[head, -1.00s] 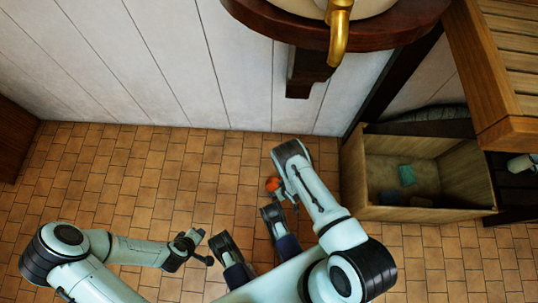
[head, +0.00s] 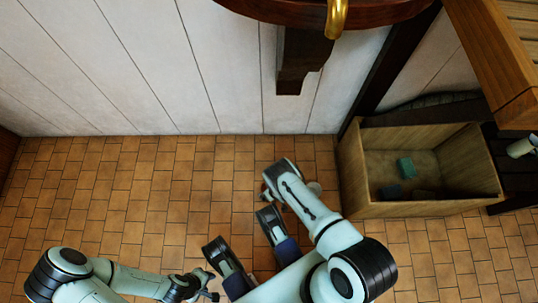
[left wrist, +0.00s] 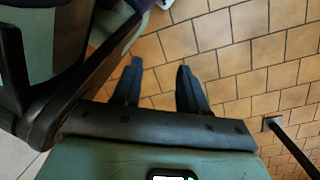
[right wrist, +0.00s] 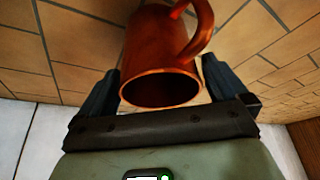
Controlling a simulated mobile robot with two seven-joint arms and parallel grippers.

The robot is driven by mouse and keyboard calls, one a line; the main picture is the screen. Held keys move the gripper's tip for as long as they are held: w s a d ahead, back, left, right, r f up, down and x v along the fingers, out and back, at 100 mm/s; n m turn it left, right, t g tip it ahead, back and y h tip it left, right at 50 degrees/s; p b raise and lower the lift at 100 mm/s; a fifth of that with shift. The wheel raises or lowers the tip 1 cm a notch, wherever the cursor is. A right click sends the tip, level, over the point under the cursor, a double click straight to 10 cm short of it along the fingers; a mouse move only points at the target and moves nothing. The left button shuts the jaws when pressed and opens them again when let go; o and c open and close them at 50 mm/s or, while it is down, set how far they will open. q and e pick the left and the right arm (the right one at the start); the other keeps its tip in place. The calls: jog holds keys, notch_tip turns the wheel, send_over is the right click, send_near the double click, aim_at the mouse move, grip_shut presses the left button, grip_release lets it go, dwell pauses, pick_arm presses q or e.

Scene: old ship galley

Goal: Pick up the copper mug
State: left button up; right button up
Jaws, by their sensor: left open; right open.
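The copper mug (right wrist: 160,50) fills the upper middle of the right wrist view. Its open mouth faces my right gripper's palm, and its handle curves up on the right. My right gripper (right wrist: 160,80) is open, with one finger on either side of the mug's mouth end; I cannot tell whether they touch it. In the head view my right wrist hides most or all of the mug. My left gripper (left wrist: 155,75) is open and empty above the floor tiles; in the head view it is at the bottom (head: 207,290).
A wooden crate (head: 425,211) with a few small blocks (head: 405,167) stands on the tiled floor to the right. A wooden bench (head: 500,65) is at the upper right. A white plank wall (head: 150,70) and a dark bracket (head: 300,60) bound the back. Left floor is clear.

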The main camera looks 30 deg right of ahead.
jog(key=shift+w+f, duration=0.25)
jog(key=shift+f, duration=0.35)
jog(key=c, duration=0.9)
jog(key=shift+r, duration=0.1)
